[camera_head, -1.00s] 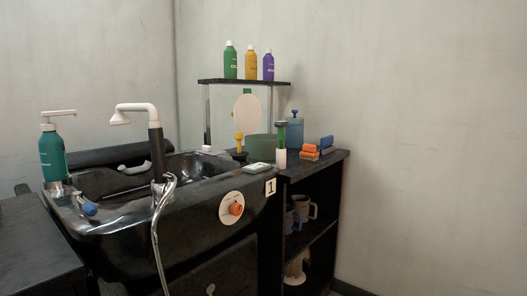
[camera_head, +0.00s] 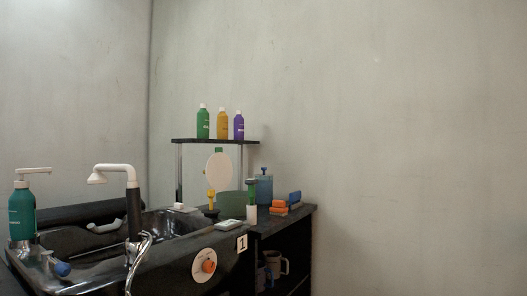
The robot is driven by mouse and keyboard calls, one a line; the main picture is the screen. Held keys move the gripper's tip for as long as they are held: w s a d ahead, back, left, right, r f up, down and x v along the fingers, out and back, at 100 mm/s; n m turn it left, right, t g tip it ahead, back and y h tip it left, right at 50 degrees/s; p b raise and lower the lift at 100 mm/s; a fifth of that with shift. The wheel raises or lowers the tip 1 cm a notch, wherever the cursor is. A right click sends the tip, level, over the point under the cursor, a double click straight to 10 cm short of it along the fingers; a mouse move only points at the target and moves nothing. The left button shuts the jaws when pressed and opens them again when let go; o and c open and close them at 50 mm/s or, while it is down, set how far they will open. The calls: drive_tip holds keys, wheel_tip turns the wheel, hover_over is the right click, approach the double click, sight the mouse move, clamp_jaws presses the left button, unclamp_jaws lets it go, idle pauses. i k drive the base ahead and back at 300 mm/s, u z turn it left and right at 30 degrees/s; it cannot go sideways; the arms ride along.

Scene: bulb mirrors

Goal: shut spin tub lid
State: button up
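I cannot make out a spin tub or its lid for sure in the head view. A green tub-like vessel (camera_head: 233,204) stands at the back of the counter, partly hidden behind smaller items. A blue container (camera_head: 264,190) with a knob on top stands to its right. I cannot tell whether either is the spin tub. My gripper is not in view.
A black wash basin (camera_head: 165,268) with a white spray head (camera_head: 112,170) and an orange-knobbed dial (camera_head: 204,266) fills the lower left. A teal pump bottle (camera_head: 22,210) stands at far left. A shelf (camera_head: 215,141) holds three bottles. Bare wall fills the right.

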sight(218, 170)
drive_tip(key=z, duration=0.75)
drive_tip(key=k, duration=1.05)
drive_tip(key=z, duration=0.75)
drive_tip(key=i, duration=1.4)
drive_tip(key=u, duration=0.7)
drive_tip(key=i, duration=1.3)
drive_tip(key=u, duration=1.05)
